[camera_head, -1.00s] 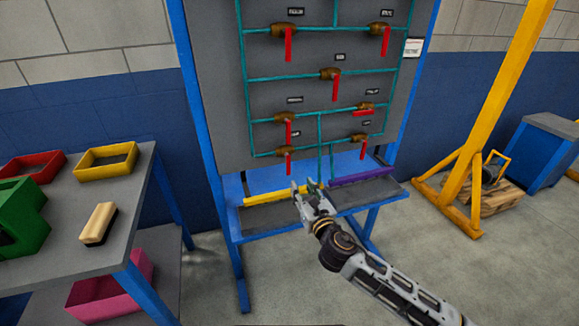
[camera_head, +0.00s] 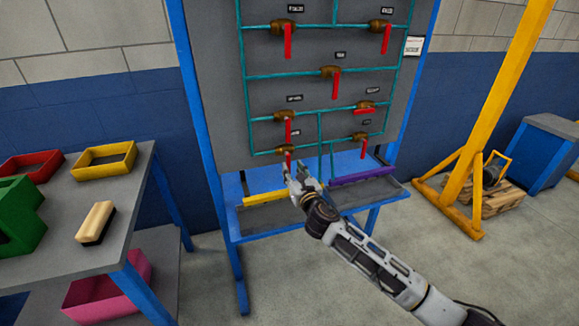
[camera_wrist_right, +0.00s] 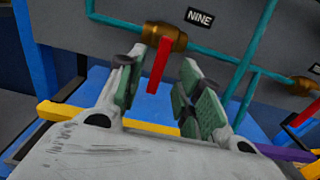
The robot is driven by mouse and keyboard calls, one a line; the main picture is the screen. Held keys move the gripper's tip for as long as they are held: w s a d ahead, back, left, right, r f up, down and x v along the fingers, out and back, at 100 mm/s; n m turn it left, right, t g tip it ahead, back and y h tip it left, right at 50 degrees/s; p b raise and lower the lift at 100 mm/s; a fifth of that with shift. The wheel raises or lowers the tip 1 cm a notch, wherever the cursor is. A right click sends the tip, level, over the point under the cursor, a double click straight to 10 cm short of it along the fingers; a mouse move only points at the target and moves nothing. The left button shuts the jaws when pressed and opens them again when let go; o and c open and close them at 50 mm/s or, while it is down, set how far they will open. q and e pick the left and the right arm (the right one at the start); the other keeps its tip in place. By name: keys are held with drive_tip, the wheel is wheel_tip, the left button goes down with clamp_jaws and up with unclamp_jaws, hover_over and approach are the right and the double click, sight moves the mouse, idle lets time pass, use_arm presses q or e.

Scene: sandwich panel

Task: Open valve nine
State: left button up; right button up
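The label reading NINE (camera_wrist_right: 199,17) is above a brass valve (camera_wrist_right: 165,37) in the right wrist view. Its red handle (camera_wrist_right: 159,66) hangs down, across the pipe. In the head view this valve (camera_head: 284,150) is the lowest one at the left of the panel, with its handle partly behind my gripper. My right gripper (camera_head: 299,170) is just below and in front of it. In the wrist view its fingers (camera_wrist_right: 157,82) are apart, with the handle showing between them; contact is not visible. My left gripper is out of view.
The grey panel (camera_head: 215,90) carries several other red-handled valves, including one to the lower right (camera_head: 359,138). A shelf with a yellow strip (camera_head: 270,197) and a purple strip (camera_head: 362,176) is below. A table with bins (camera_head: 65,220) stands at left.

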sight(289, 163)
drive_tip(key=shift+x, duration=0.9)
drive_tip(key=shift+b+x, duration=0.35)
drive_tip(key=shift+x, duration=0.55)
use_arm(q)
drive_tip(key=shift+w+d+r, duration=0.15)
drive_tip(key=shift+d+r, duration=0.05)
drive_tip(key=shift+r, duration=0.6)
use_arm(e)
drive_tip(key=shift+w+a, duration=0.1)
drive_tip(key=shift+w, duration=0.2)
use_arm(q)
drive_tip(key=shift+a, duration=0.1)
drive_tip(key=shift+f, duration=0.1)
use_arm(e)
clamp_jaws()
